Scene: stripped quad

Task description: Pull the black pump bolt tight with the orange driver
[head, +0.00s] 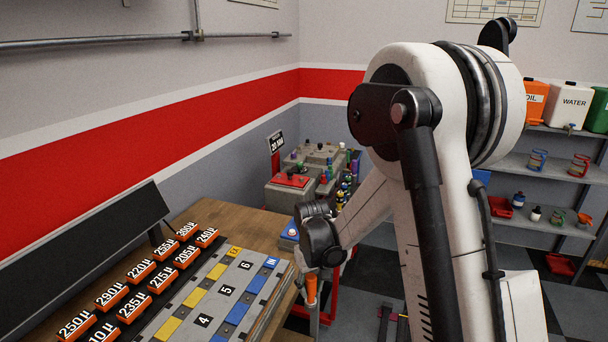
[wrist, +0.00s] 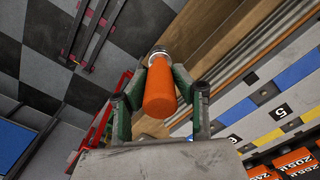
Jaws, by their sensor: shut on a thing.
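The orange driver (wrist: 160,92) is held between the green-sided fingers of my gripper (wrist: 160,78) in the wrist view. Its far end reaches a round metal part near the wooden edge; I cannot tell whether they touch. In the head view my gripper (head: 308,272) is low, beside the right edge of the bench, with the orange driver (head: 312,288) pointing down. My arm hides part of that area. I cannot make out the black pump bolt in either view.
The wooden bench (head: 225,222) holds a numbered grey block (head: 205,318) and rows of orange labelled tags (head: 140,270). Grey machinery with a red top (head: 290,180) stands beyond the bench. Shelves (head: 545,168) with containers stand at right. Checkered floor shows in the wrist view (wrist: 50,65).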

